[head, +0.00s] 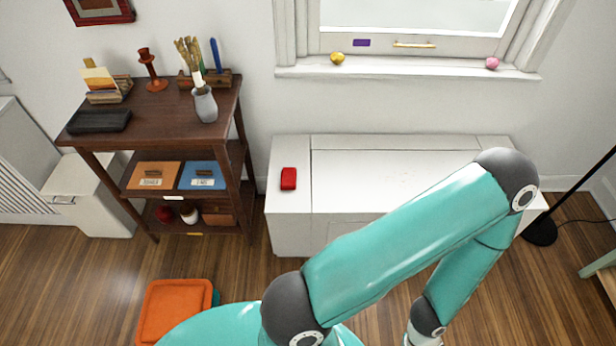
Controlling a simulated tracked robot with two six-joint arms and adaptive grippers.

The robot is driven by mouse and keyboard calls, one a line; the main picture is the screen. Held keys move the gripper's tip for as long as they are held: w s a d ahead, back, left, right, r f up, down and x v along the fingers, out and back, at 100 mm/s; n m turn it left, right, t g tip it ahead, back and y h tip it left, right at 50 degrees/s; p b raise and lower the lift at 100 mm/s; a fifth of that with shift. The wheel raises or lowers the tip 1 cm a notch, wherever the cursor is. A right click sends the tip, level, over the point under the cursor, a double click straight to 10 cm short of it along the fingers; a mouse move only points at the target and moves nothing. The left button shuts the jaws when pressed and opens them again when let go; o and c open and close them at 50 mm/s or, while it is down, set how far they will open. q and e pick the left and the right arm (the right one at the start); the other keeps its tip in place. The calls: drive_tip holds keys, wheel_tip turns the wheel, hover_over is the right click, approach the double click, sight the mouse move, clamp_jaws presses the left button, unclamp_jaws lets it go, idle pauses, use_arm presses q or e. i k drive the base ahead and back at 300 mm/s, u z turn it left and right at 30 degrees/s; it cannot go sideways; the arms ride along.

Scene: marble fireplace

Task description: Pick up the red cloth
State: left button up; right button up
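A small red folded item, which looks like the red cloth (288,179), lies on the left part of the top of a low white bench (290,210) under the window. It is apart from my arm, and nothing covers it. One of my teal arms crosses the lower right of the head view, bends at a dark elbow and runs down out of the bottom edge. Its gripper is out of the picture. My other gripper does not show either.
A dark wooden shelf unit (160,115) stands left of the bench, holding a vase (205,104), boxes and other items. An orange-topped stool or box (176,312) sits on the floor. A black lamp base (540,230) stands right. The bench top around the red item is clear.

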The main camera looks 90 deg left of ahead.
sight(287, 179)
drive_tip(key=u, duration=0.05)
drive_tip(key=k, duration=0.6)
drive_tip(key=z, duration=1.1)
drive_tip(key=i, duration=0.1)
drive_tip(key=u, duration=2.8)
drive_tip(key=i, duration=0.55)
drive_tip(key=u, duration=0.15)
drive_tip(key=i, duration=0.5)
drive_tip(key=z, duration=0.2)
drive_tip(key=k, duration=0.9)
drive_tip(key=u, duration=0.2)
drive_tip(key=i, duration=0.9)
drive_tip(key=z, duration=0.1)
